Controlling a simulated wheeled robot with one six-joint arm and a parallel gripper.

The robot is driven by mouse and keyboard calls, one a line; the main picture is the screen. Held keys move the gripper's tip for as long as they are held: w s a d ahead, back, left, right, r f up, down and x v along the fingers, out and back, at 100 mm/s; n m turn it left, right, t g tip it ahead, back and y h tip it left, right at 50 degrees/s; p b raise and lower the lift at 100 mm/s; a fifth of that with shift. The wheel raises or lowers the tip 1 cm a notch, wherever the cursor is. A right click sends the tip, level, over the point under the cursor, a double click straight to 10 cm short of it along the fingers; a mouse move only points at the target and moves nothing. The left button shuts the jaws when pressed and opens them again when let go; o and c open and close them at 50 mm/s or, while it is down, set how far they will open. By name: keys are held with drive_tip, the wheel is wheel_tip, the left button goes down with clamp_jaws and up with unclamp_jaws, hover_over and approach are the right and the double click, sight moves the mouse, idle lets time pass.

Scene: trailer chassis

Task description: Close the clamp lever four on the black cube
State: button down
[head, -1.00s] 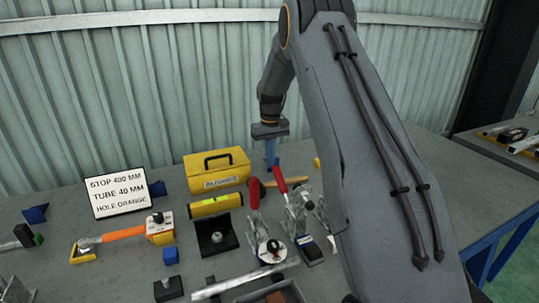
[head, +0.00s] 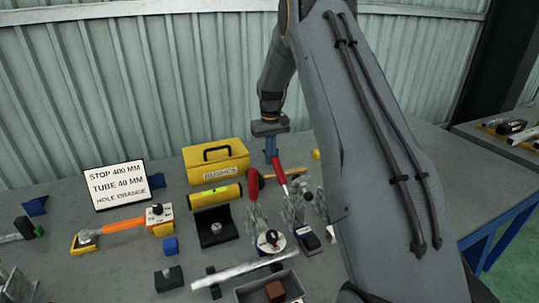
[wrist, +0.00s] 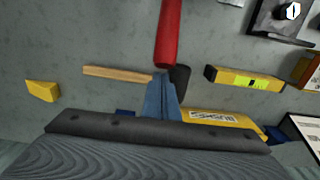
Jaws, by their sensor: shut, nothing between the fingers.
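My gripper (head: 271,155) is shut and empty, pointing down beside the yellow toolbox. In the wrist view its blue fingers (wrist: 162,85) meet the end of a red lever handle (wrist: 168,35) in the picture; I cannot tell whether they touch it. In the head view this red handle (head: 279,175) rises from a metal toggle clamp (head: 296,208). A second red handle (head: 254,184) stands to its left on another clamp (head: 257,217). A black cube (head: 309,240) sits in front of the clamps. I cannot read any lever numbers. My arm hides the area to the right.
A yellow toolbox (head: 216,163), a hammer with a wooden handle (wrist: 115,73) and a yellow level (head: 215,196) lie close to my gripper. A metal tube (head: 243,270) and a grey bin (head: 240,294) are in front. A sign (head: 117,185) stands at left.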

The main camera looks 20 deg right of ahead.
sight(276, 158)
drive_tip(key=shift+s+p, duration=0.6)
drive_tip(key=shift+s, duration=0.5)
drive_tip(key=shift+s+r+p, duration=1.25)
drive_tip(key=shift+s+p, duration=0.1)
drive_tip(key=shift+s, duration=0.15)
drive_tip(key=shift+s+r+p, duration=0.45)
drive_tip(key=shift+s+p, duration=0.2)
drive_tip(key=shift+s, duration=0.05)
drive_tip(key=shift+s+r+p, duration=0.45)
drive_tip(key=shift+s+p, duration=0.2)
drive_tip(key=shift+s+r, duration=0.1)
drive_tip(key=shift+r, duration=0.1)
